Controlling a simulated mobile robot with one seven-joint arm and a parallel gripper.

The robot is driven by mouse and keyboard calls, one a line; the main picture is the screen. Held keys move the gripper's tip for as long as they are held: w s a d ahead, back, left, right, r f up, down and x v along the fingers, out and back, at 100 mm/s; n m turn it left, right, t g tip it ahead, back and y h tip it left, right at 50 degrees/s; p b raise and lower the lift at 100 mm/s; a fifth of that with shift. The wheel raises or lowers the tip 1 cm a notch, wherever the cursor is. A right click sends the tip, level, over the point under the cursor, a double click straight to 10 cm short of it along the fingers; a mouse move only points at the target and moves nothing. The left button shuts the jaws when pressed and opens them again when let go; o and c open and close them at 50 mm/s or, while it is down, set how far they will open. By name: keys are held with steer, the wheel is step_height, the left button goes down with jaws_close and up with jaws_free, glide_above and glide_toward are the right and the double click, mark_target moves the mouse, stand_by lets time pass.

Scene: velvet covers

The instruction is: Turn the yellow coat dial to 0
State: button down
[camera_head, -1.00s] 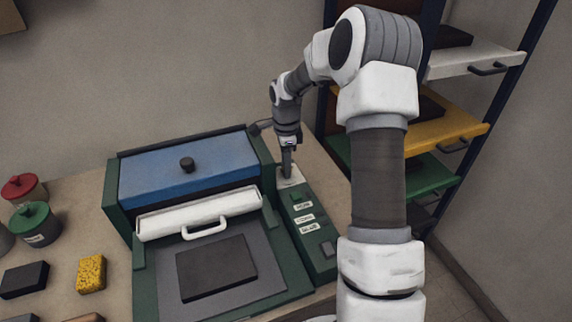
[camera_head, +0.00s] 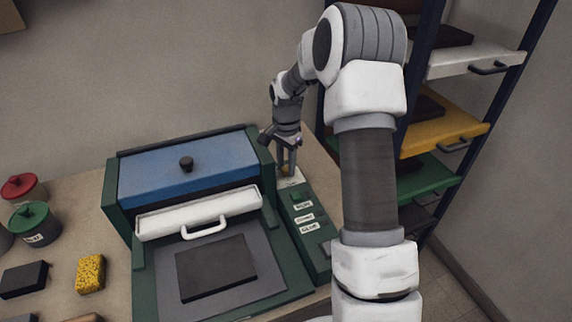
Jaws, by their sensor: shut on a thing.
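The yellow coat dial (camera_head: 285,170) shows as a small yellow patch between my gripper's fingers, at the far end of the green control panel (camera_head: 318,257) on the machine's right side. My gripper (camera_head: 287,170) points down and is shut on the dial. The fingers hide most of it, and its number marks and pointer are too small to read. A pale plate (camera_head: 291,183) lies under the dial.
A machine with a blue lid (camera_head: 190,172), white roller cover (camera_head: 200,214) and dark slab (camera_head: 216,267) stands left of the panel. Lidded jars (camera_head: 37,225) and a yellow sponge-like block (camera_head: 91,274) lie farther left. A rack with coloured shelves (camera_head: 446,134) stands right.

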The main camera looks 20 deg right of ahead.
steer(key=n, duration=0.4)
steer(key=shift+n, duration=0.4)
steer(key=n, duration=0.5)
steer(key=n+p, duration=0.1)
steer(key=n, duration=0.4)
steer(key=shift+d+n, duration=0.1)
steer(key=shift+n, duration=0.3)
steer(key=n, duration=0.4)
steer(key=shift+n, duration=0.4)
steer(key=c, duration=0.5)
jaws_free()
